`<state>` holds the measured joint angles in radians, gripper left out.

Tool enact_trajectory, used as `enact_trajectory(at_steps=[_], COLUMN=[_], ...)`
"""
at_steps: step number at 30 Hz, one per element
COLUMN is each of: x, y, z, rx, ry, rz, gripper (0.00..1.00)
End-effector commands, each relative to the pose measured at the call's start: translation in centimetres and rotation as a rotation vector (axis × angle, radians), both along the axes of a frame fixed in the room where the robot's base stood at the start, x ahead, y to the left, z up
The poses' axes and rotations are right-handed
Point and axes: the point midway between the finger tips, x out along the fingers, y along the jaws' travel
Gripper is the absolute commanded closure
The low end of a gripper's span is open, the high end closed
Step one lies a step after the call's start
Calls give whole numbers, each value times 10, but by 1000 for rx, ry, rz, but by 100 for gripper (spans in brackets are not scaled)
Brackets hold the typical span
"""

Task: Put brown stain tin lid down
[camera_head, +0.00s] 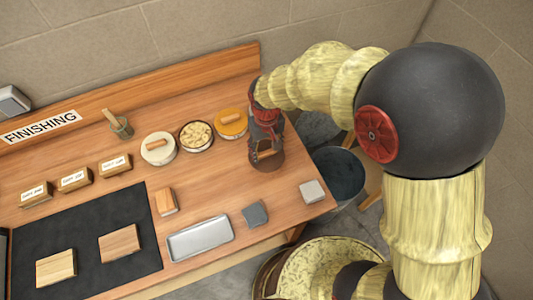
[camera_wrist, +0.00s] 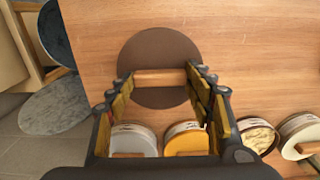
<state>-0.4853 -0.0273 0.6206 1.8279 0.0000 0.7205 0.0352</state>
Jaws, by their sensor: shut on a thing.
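The brown stain tin lid (camera_head: 272,166) is a dark brown disc with a wooden bar handle, near the right end of the bench. In the wrist view the brown lid (camera_wrist: 160,47) lies flat below my gripper (camera_wrist: 160,78). My gripper's fingers are shut on the two ends of its handle. In the head view my gripper (camera_head: 265,150) points down over the lid and hides part of it. I cannot tell whether the lid touches the bench top or is slightly above it.
Left of the lid stand an orange-lidded tin (camera_head: 231,122), an open tin with pale contents (camera_head: 196,136) and a cream-lidded tin (camera_head: 158,148). Another pale-lidded tin (camera_wrist: 135,138) shows in the wrist view. A metal tray (camera_head: 200,238) and grey blocks (camera_head: 255,214) lie nearer the front edge.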

Motion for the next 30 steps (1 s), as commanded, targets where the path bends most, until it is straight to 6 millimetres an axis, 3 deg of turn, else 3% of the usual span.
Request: enact_trajectory(at_steps=[10,22,23,30], x=[7,7,7,7], y=[0,0,0,0], z=[-39,-43,-42,-42], rx=[-1,0,0,0], ry=[2,1,0,0], rz=[0,0,0,0], gripper=[73,73,46,32])
